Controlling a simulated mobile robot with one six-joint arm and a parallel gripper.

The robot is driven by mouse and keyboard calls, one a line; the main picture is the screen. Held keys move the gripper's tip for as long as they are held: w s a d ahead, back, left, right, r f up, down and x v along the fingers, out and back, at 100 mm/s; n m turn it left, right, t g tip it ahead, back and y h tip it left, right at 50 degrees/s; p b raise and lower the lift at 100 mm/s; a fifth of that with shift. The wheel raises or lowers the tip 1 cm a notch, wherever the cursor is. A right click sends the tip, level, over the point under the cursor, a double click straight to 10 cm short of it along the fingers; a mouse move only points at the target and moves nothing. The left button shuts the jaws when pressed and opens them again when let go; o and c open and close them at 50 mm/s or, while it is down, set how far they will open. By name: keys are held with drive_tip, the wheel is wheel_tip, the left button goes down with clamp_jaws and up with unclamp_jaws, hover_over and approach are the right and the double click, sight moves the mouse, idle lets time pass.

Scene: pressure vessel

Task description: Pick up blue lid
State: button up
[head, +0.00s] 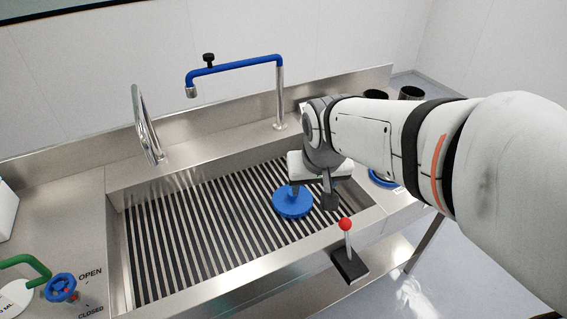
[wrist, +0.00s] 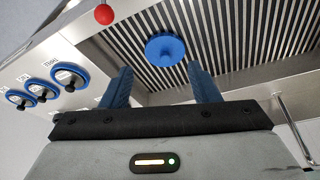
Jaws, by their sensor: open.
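The blue lid (head: 293,203) is a round blue disc over the black-and-silver slatted floor of the sink, towards its right end. In the wrist view the lid (wrist: 165,48) shows a small raised middle and appears beyond my fingertips, between them in the picture. My gripper (head: 312,196) is at the lid in the head view, partly overlapping it. In the wrist view my gripper (wrist: 160,72) has its two blue fingers spread with nothing between them. The lid appears apart from the fingers there; the exact height gap is hard to tell.
A red-knobbed lever (head: 346,226) stands at the sink's front edge, close to my gripper. Several blue-ringed fittings (wrist: 69,76) sit on the counter. A blue valve wheel (head: 61,288) is at front left.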

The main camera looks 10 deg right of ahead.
drive_tip(key=b, duration=0.7)
hover_over(293, 197)
drive_tip(key=s, duration=0.2)
wheel_tip(293, 197, down, 17)
drive_tip(key=shift+m+t, duration=0.3)
drive_tip(key=shift+t, duration=0.1)
drive_tip(key=x, duration=0.7)
drive_tip(key=shift+w+f, duration=0.3)
drive_tip(key=shift+w, duration=0.1)
drive_tip(key=c, duration=1)
